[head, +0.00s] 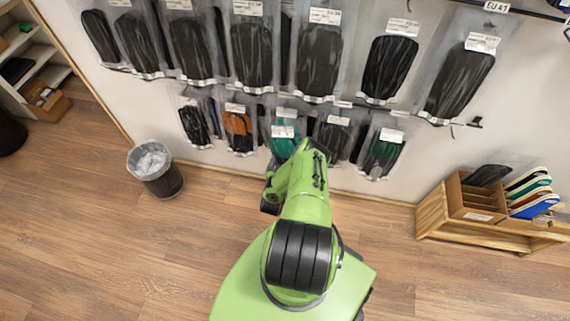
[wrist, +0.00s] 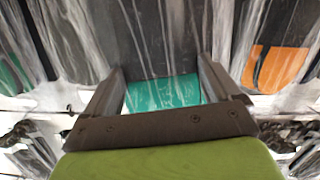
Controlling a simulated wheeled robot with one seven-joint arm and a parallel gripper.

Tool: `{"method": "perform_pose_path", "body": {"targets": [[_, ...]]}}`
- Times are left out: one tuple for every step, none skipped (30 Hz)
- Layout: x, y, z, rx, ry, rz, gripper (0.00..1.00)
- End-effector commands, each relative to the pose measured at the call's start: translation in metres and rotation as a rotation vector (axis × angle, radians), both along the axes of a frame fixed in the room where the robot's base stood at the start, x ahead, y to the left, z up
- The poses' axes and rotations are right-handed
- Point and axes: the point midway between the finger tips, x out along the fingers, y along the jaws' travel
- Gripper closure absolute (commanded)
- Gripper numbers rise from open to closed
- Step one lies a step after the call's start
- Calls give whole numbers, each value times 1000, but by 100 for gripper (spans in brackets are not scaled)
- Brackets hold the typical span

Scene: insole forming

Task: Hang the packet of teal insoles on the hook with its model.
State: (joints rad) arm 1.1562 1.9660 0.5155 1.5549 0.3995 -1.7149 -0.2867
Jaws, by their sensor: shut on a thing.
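A clear packet with teal insoles and a white label (head: 283,143) is in front of the lower row of hanging packets, just beyond the end of my arm. In the wrist view, a teal strip (wrist: 163,94) shows between the two fingers of my gripper (wrist: 161,76), which is shut on the packet. The fingers are mostly hidden behind my arm in the head view. A second white label shows just above the packet's own label. Another teal-and-black packet (head: 384,152) hangs to the right. I cannot tell whether the held packet's hole is on a hook.
An orange packet (head: 238,130) hangs to the left and a black one (head: 334,136) to the right, both close. Larger black packets (head: 252,50) hang above. A waste bin (head: 156,170) stands at left; a wooden bench with a divided box (head: 473,200) stands at right.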

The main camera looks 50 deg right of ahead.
Motion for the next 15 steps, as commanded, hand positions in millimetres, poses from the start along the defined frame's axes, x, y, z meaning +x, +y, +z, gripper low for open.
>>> {"method": "perform_pose_path", "body": {"targets": [[1,-3,-2,-2,-2,-1,43],[2,-5,-2,-3,-2,-1,43],[3,-7,-2,-1,-2,-1,43],[3,-9,-2,-1,-2,-1,43],[4,-10,-3,-1,-2,-1,43],[5,-13,-3,-1,-2,-1,43],[6,-14,-3,-1,-2,-1,43],[7,-16,-3,-1,-2,-1,43],[7,-18,-3,-2,-1,-2,43],[8,-19,-4,-3,-2,-2,43],[9,-21,-4,-3,-2,-2,43],[10,-23,-4,-3,-2,-1,43],[10,-25,-4,-2,-2,-1,43],[11,-26,-4,-2,-2,-1,43],[12,-28,-4,-2,-2,-1,43]]}}
